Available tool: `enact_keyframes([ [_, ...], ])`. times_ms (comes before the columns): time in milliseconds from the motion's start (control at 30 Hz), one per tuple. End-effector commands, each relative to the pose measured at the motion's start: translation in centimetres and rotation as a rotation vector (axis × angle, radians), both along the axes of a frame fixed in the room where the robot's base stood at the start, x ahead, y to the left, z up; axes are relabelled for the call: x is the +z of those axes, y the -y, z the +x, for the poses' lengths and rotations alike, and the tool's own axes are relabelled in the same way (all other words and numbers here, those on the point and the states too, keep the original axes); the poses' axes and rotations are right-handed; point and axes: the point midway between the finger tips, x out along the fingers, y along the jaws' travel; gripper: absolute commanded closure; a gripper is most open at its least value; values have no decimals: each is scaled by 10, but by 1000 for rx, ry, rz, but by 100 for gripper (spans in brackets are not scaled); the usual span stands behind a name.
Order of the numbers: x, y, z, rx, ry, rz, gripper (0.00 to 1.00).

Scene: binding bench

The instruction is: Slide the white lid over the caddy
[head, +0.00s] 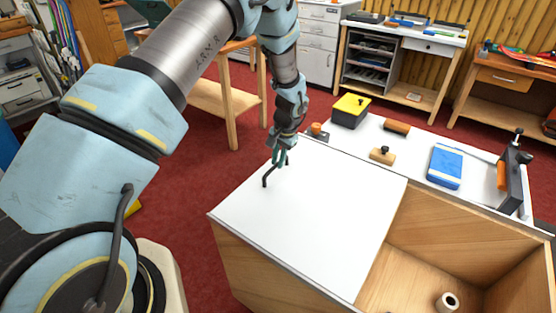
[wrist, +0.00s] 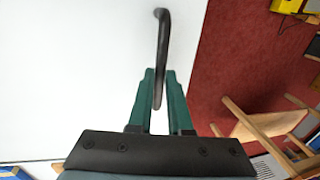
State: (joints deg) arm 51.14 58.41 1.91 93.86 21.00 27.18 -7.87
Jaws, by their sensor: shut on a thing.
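The white lid (head: 318,205) lies flat across the left part of the wooden caddy (head: 468,238). The caddy's right part is open. A dark bar handle (head: 266,178) stands on the lid near its far left edge. My gripper (head: 281,158) is shut on this handle. In the wrist view, the handle (wrist: 162,40) runs between the two green fingers of my gripper (wrist: 160,78), with the white lid (wrist: 70,70) below and to the left. The part of the handle between the fingers is partly hidden.
A white roll (head: 447,301) stands inside the open part of the caddy. Behind the caddy, a white bench top holds a yellow-and-black box (head: 351,110), a blue pad (head: 445,166), a wooden block with a knob (head: 382,155) and a dark clamp-like tool (head: 515,175). Red floor shows at left.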

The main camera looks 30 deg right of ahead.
Motion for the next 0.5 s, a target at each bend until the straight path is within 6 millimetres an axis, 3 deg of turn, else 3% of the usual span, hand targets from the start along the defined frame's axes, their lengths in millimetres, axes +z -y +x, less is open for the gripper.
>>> enact_keyframes([
  [267, -1, 7, -13, -4, 0, 1, 100],
  [500, -3, 34, -61, -8, 0, 1, 100],
])
